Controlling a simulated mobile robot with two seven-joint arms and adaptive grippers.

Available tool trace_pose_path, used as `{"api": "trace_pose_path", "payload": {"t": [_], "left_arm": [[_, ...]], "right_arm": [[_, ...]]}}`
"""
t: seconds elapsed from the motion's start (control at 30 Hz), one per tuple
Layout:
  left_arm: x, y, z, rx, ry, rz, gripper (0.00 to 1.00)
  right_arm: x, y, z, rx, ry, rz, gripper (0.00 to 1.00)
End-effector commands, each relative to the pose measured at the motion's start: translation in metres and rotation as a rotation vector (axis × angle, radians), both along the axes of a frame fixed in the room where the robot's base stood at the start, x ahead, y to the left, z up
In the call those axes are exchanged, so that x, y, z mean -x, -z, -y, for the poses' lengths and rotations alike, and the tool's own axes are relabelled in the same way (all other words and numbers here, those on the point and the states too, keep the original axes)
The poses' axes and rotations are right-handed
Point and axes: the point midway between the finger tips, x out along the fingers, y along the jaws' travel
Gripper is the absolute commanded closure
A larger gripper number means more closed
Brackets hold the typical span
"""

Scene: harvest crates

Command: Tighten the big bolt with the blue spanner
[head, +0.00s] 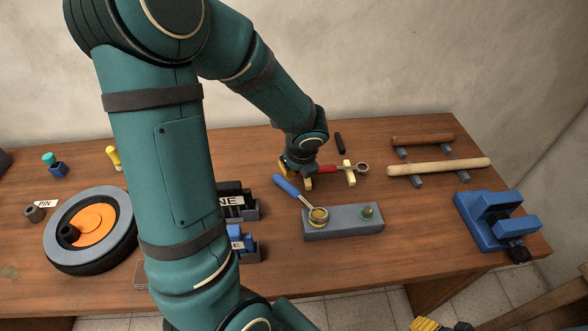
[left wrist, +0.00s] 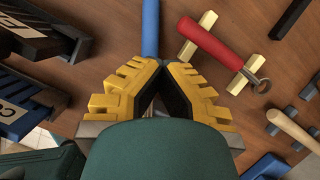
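The blue spanner (head: 287,187) has its ring end around the big bolt (head: 318,215) on the left of a grey block (head: 345,224). Its handle points up and left. My left gripper (head: 296,181) is at the handle, pointing down. In the left wrist view the yellow fingertips (left wrist: 161,66) come close together, and the blue handle (left wrist: 150,28) runs out beyond them. The fingers hide where they meet the handle, so I cannot tell whether they grip it. The spanner's ring and the bolt are hidden in that view. My right gripper (head: 440,325) shows only partly at the bottom edge.
A red spanner (head: 328,169) lies on yellow rests just right of my left gripper.

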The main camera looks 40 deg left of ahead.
Motion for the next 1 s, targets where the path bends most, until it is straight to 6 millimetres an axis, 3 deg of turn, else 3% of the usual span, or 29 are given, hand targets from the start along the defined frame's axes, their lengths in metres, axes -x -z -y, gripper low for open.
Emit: {"api": "trace_pose_path", "payload": {"t": [0.5, 1.0], "left_arm": [[0.0, -0.006, 0.003, -0.05, 0.008, 0.019, 1.0], [0.0, -0.007, 0.003, -0.055, 0.007, 0.02, 1.0]], "right_arm": [[0.004, 0.014, -0.001, -0.002, -0.007, -0.009, 0.45], [0.004, 0.014, -0.001, -0.002, -0.007, -0.01, 0.45]]}}
